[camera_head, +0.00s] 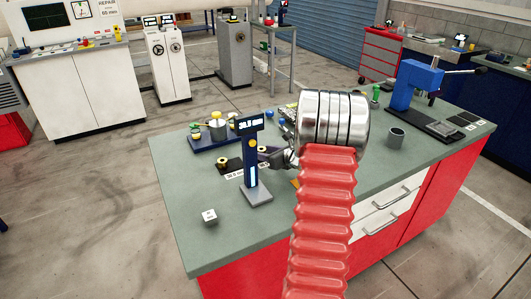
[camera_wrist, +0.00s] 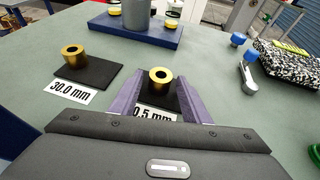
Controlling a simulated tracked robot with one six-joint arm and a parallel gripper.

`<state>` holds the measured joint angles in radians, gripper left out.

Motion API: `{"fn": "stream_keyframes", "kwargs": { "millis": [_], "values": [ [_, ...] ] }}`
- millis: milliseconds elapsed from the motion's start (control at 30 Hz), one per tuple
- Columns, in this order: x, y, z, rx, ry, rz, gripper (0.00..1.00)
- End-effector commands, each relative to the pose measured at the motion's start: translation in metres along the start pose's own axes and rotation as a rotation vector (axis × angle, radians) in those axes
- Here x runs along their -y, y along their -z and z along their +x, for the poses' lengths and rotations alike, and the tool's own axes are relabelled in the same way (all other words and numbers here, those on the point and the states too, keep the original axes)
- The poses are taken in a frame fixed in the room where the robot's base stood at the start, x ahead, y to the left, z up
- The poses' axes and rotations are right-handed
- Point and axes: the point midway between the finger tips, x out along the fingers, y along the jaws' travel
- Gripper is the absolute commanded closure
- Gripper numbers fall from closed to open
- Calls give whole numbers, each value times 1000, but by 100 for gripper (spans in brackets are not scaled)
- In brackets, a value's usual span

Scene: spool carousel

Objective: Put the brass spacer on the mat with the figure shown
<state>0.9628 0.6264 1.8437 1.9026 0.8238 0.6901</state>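A brass spacer (camera_wrist: 159,80) stands upright on a black mat (camera_wrist: 174,100) whose label is partly hidden and shows "0.5 mm". My gripper (camera_wrist: 160,78) is open, its purple fingers on either side of that spacer, with a gap on each side. A second brass spacer (camera_wrist: 75,57) stands on another black mat (camera_wrist: 101,72) labelled "30.0 mm". In the head view, the display (camera_head: 249,124) on a blue post seems to read 30.5 mm; its digits are small. My gripper (camera_head: 268,153) is behind the post, beside the mats.
A blue tray (camera_wrist: 110,34) with yellow-topped parts lies beyond the mats. A blue press (camera_head: 415,85) stands at the bench's far right.

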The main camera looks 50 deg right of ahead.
Motion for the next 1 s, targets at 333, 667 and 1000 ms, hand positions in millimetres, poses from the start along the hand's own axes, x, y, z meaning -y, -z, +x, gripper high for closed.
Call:
{"fn": "stream_keyframes", "kwargs": {
  "millis": [333, 667, 1000],
  "values": [
    [0, -2, -1, 0, 0, 0, 54],
    [1, -3, -34, 0, 3, 0, 54],
    [0, -2, -93, 0, 2, -1, 54]
  ]
}}
